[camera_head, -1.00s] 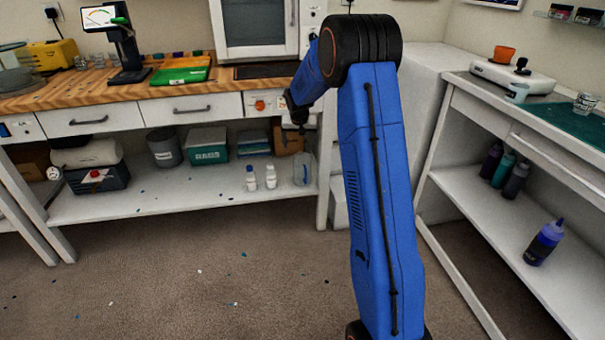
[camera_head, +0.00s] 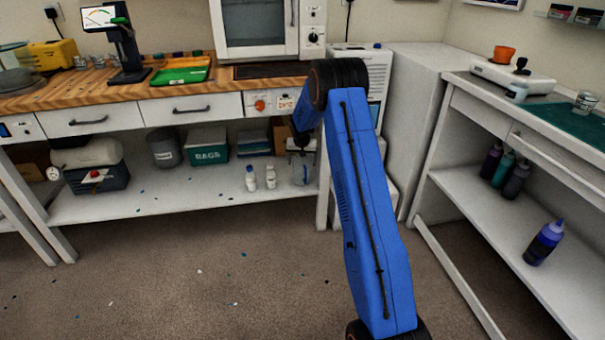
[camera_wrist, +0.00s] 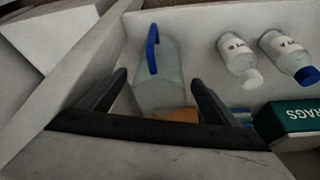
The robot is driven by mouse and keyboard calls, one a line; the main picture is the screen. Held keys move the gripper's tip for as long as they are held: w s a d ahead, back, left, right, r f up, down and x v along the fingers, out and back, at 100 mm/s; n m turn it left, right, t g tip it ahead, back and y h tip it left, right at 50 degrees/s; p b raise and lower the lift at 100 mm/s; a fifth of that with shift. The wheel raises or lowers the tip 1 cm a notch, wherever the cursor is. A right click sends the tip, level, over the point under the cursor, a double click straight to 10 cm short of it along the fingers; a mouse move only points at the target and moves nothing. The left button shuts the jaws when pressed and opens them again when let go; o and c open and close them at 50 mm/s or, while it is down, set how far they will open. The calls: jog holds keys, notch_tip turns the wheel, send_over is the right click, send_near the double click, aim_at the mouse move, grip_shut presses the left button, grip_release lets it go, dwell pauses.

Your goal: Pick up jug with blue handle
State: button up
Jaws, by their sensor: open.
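The jug (camera_wrist: 160,85) is clear and stands on the lower shelf, with its blue handle (camera_wrist: 152,50) at the upper part of the wrist view. In the head view the jug (camera_head: 300,173) is at the right end of that shelf, partly behind my arm's end. My gripper (camera_wrist: 157,82) is open and empty. Its two dark fingers appear on either side of the jug in the wrist view, and I see no contact. In the head view the gripper (camera_head: 300,146) is small and dark, just above the jug.
A green RAGS bin (camera_head: 207,145) and a brown object (camera_wrist: 175,115) are nearby. The worktop drawers (camera_head: 190,108) overhang the shelf, and a white leg (camera_head: 323,180) closes its right end.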

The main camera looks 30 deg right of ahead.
aim_at(302, 170)
jog(key=shift+x, duration=4.25)
jog(key=shift+r, duration=0.1)
jog(key=c, duration=0.9)
